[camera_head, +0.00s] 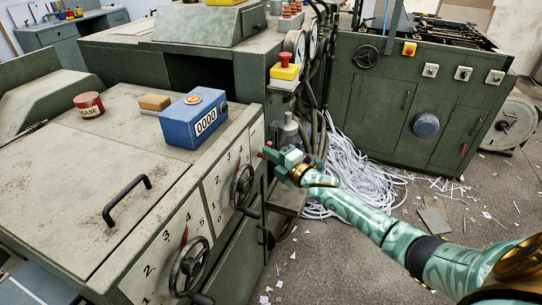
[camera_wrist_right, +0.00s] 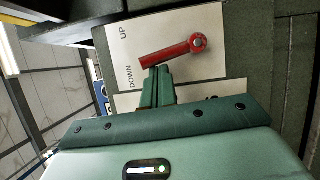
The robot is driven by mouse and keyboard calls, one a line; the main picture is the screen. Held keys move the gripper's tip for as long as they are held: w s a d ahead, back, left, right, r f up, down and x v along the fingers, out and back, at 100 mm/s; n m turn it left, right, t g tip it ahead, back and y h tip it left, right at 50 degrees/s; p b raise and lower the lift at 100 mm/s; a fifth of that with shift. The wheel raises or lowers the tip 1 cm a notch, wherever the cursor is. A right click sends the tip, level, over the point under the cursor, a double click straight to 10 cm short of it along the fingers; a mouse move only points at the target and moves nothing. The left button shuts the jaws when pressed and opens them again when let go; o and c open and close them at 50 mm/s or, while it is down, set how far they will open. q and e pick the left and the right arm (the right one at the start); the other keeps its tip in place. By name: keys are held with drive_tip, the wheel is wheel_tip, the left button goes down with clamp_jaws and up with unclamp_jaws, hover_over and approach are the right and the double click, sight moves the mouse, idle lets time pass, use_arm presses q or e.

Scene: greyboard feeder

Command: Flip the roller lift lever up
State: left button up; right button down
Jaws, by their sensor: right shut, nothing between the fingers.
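The red roller lift lever (camera_wrist_right: 168,53) shows in the right wrist view on a white plate (camera_wrist_right: 184,20) lettered UP and DOWN. Its round pivot is at the right, and its free end points left, close to the word DOWN. My right gripper (camera_wrist_right: 158,72) is shut and empty, its fingertips right at the lever's lower edge near the free end. I cannot tell whether they touch. In the head view my right gripper (camera_head: 276,154) is at the green machine's right end, where the lever is mostly hidden. My left gripper is in no view.
Two handwheels (camera_head: 190,266) stick out from the machine's numbered front. A blue counter box (camera_head: 192,120), a red tin (camera_head: 89,105) and a brush-like block (camera_head: 155,102) stand on its top. Hoses and a heap of paper strips (camera_head: 348,165) lie behind my right arm.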

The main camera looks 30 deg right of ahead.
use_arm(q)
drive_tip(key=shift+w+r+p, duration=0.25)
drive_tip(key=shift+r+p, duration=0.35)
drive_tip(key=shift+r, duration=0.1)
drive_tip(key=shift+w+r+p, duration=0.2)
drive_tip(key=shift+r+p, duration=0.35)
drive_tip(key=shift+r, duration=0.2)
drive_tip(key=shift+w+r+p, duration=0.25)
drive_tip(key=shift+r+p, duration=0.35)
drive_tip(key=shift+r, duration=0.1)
use_arm(e)
drive_tip(key=shift+w+d+r+m+g, duration=0.35)
drive_tip(key=shift+w+d+m+g, duration=0.2)
drive_tip(key=shift+d+m, duration=0.35)
drive_tip(key=shift+w+d+r+m+g, duration=0.3)
drive_tip(key=shift+w+d+m+g, duration=0.3)
drive_tip(key=shift+m, duration=0.5)
drive_tip(key=shift+d, duration=0.15)
